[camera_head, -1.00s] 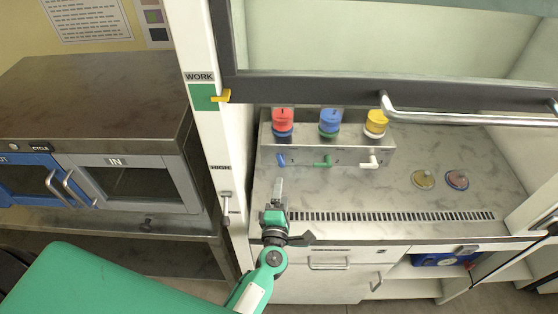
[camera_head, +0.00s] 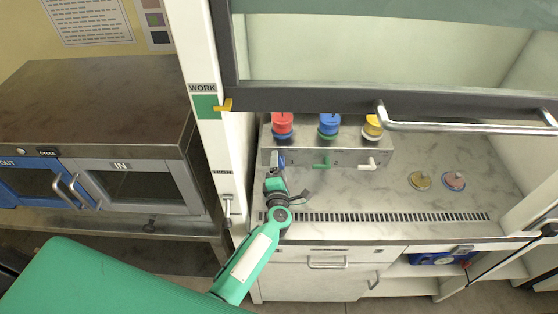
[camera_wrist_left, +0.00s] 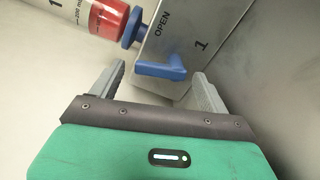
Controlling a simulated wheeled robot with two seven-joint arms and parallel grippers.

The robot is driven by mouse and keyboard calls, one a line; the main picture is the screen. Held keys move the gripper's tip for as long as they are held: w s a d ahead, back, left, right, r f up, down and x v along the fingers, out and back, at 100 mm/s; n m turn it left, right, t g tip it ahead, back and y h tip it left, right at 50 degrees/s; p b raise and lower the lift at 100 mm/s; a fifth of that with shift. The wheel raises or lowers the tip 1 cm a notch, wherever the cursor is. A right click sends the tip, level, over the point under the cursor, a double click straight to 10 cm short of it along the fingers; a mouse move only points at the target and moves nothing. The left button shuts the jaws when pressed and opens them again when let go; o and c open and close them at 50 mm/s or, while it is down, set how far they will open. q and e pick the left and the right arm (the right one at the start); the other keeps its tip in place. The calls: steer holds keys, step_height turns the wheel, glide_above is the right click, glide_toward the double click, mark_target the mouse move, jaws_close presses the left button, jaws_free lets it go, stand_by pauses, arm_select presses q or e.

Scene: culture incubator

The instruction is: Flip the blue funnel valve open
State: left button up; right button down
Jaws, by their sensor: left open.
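The blue funnel valve (camera_wrist_left: 163,69) is an L-shaped handle on the grey manifold face marked OPEN and 1. In the wrist view it lies between the tips of my left gripper's fingers (camera_wrist_left: 161,73), with no clear contact. A red funnel body (camera_wrist_left: 99,14) and a blue collar (camera_wrist_left: 131,27) are beside it. In the head view my left gripper (camera_head: 275,170) reaches the left end of the manifold (camera_head: 345,157) and partly hides the blue valve. The gripper is open. My right gripper is out of view.
A green valve (camera_head: 322,165) and a white valve (camera_head: 367,164) are to the right on the manifold. The raised sash with its handle (camera_head: 450,127) hangs above. Two round dishes, yellowish (camera_head: 422,181) and pinkish (camera_head: 453,180), lie on the otherwise clear worktop at right.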

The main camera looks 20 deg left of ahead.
arm_select(q)
steer(key=shift+x, duration=1.15)
steer(key=shift+c, duration=0.2)
steer(key=c, duration=0.9)
steer(key=shift+d+r+m+p, duration=0.15)
steer(key=shift+r+m+p, duration=0.05)
steer(key=shift+m+p, duration=0.65)
steer(key=shift+c, duration=0.2)
steer(key=shift+d+f+m+p, duration=0.15)
steer(key=shift+m+p, duration=0.15)
steer(key=shift+m, duration=0.45)
steer(key=o, duration=1)
